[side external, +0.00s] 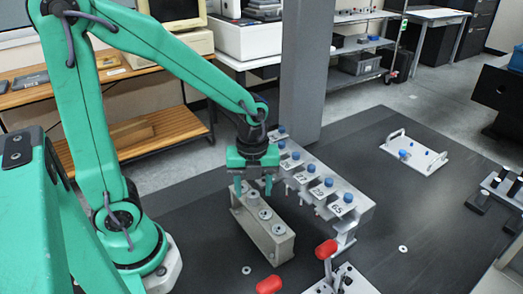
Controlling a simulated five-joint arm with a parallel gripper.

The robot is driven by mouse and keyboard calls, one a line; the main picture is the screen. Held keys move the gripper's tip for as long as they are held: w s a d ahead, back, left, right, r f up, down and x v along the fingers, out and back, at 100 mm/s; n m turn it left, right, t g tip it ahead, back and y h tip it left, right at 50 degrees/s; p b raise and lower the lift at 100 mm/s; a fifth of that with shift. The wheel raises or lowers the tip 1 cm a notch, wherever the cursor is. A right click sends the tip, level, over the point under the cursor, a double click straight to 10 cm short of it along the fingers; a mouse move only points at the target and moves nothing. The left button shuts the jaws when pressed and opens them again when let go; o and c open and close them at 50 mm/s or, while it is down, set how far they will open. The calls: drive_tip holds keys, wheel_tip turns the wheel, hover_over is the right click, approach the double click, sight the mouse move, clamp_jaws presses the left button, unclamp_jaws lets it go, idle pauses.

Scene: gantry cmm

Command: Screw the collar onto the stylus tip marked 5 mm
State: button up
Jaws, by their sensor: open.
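My green gripper (253,183) points down over the far end of a grey block (270,240). Its fingers are apart, one on each side of that end. Several round metal pieces stand in a row on top of the block, probably the collars; a nearer one (265,214) is clear of the fingers. I cannot tell whether the fingers touch the piece between them. To the right, a grey rack (355,205) holds a row of blue-topped pieces (348,198) with small printed labels. The labels are too small to read surely, so I cannot tell which is marked 5 mm.
A grey pillar (305,90) rises behind the rack. A white tray (425,158) with blue pieces lies at the back right. The dark table (430,215) is mostly clear on the right.

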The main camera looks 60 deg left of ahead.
sight(253, 194)
drive_tip(key=shift+r, duration=3.4)
drive_tip(key=n, duration=1.4)
drive_tip(key=shift+n, duration=0.3)
drive_tip(key=n, duration=1.5)
